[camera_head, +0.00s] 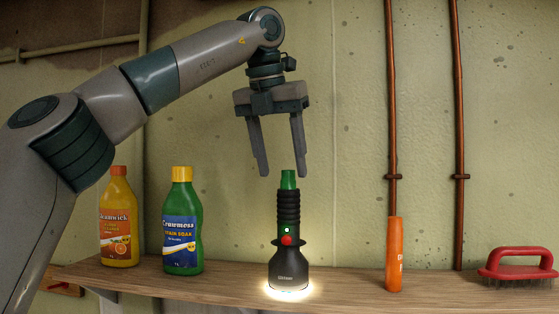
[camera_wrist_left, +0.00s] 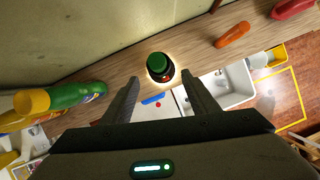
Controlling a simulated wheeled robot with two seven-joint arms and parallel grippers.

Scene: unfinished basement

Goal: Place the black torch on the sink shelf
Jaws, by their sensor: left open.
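The black torch (camera_head: 288,240) stands upright, lens down, on the wooden shelf (camera_head: 345,287), with its green end up and a glow around its base. A red button and a small green light show on its side. My left gripper (camera_head: 281,172) is open and empty, fingers pointing down, just above the torch's green end. In the left wrist view the torch (camera_wrist_left: 160,68) shows from above, beyond the open fingertips of my left gripper (camera_wrist_left: 160,88). My right gripper is in neither view.
A yellow bottle (camera_head: 119,222) and a green bottle (camera_head: 183,228) stand on the shelf to the left. An orange tool (camera_head: 394,255) and a red brush (camera_head: 518,265) are to the right. Copper pipes (camera_head: 458,130) run down the wall. A white sink (camera_wrist_left: 228,88) lies below.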

